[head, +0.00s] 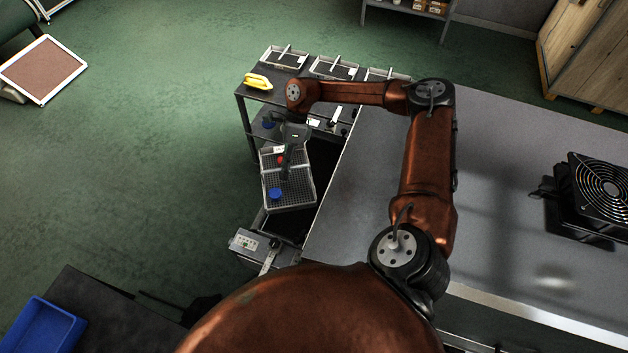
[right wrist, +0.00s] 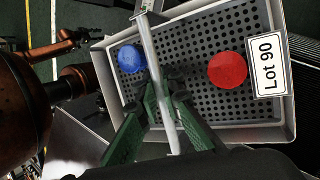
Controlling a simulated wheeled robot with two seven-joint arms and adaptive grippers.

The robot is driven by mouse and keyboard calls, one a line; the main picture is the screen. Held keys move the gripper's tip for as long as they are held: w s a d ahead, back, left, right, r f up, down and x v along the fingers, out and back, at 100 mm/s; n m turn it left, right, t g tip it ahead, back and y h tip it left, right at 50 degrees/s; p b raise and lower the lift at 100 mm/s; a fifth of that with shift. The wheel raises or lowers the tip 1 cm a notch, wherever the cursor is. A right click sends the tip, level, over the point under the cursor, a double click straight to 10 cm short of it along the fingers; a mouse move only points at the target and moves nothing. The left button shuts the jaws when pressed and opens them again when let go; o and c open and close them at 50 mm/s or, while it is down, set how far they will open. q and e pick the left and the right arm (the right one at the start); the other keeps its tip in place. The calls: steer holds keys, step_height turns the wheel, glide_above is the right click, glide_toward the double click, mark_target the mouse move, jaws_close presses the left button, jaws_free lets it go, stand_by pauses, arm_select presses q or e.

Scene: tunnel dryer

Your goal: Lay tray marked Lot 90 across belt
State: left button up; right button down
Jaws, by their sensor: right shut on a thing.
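The tray marked Lot 90 (head: 301,187) is a grey perforated tray with a pale rim, left of the grey table in the head view. In the right wrist view the tray (right wrist: 205,105) holds a blue disc (right wrist: 131,58) and a red disc (right wrist: 227,69), and its label (right wrist: 267,65) reads "Lot 90". My right gripper (head: 287,172) is over the tray, shut on its metal handle bar (right wrist: 158,75). A dark belt-like strip (head: 285,226) shows partly below the tray; whether they touch is unclear. My left gripper is not in view.
A dark rack (head: 246,112) behind carries more trays (head: 286,58) and a yellow item (head: 258,81). A grey control box (head: 252,243) stands by the dark strip. The grey table (head: 345,215) bounds the right, with a black fan (head: 598,190). A blue bin (head: 42,330) is lower left.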

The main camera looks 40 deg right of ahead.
mark_target(305, 173)
steer(key=d+m+t+p, duration=0.1)
steer(key=d+m, duration=0.1)
steer(key=d+m+t+p, duration=0.1)
steer(key=d+m, duration=0.1)
steer(key=d, duration=0.1)
steer(key=d+r+m+t+p, duration=0.1)
steer(key=d+m, duration=0.1)
steer(key=shift+s+d+r, duration=0.1)
steer(key=shift+s+d, duration=0.15)
steer(key=shift+d, duration=0.1)
steer(key=shift+d+f, duration=0.15)
steer(key=shift+f, duration=0.2)
step_height(305, 173, down, 9)
steer(key=shift+f+p, duration=0.1)
steer(key=shift+p, duration=0.8)
steer(key=shift+w+f, duration=0.1)
steer(key=shift+f, duration=0.05)
steer(key=shift+f+b, duration=0.4)
steer(key=shift+f, duration=0.15)
steer(key=c, duration=2.1)
jaws_free()
